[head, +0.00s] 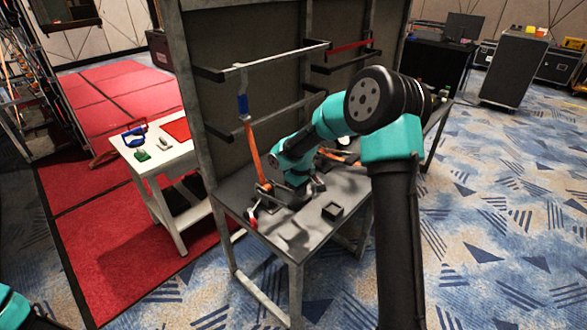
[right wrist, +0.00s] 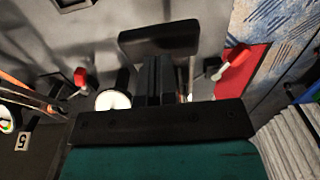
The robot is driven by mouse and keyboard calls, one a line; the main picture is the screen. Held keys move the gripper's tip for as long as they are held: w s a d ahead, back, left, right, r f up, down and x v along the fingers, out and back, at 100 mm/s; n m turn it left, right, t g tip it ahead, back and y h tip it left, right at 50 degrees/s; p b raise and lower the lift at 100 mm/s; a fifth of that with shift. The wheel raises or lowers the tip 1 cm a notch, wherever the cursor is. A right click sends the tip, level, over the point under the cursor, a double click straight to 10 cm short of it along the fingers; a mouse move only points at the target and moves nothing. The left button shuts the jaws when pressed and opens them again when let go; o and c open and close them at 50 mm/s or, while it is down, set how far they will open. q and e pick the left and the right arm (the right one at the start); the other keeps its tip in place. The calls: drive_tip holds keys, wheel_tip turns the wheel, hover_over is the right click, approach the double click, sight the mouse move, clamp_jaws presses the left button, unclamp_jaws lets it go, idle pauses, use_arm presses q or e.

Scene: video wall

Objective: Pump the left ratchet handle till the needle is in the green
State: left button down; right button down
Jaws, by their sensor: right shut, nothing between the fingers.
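The left ratchet handle (head: 252,217), with a red grip, is at the front left corner of the grey bench (head: 290,235); its red grip also shows in the right wrist view (right wrist: 232,65). An orange strap (head: 253,150) runs up from beside it to a blue piece on the rack. My right gripper (head: 300,193) is low over the bench, right of the handle and apart from it. In the right wrist view its fingers (right wrist: 157,65) are shut and empty. A white-faced gauge (right wrist: 112,99) is partly hidden by the gripper; its needle is unreadable. My left gripper is out of view.
A second red handle (right wrist: 80,77) lies across the bench. The rack (head: 265,62) stands behind. A white side table (head: 150,160) with small items is at left. A partial coloured gauge (right wrist: 5,120) shows.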

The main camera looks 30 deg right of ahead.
idle(0.5)
drive_tip(key=shift+f, duration=5.3)
drive_tip(key=shift+r, duration=5.3)
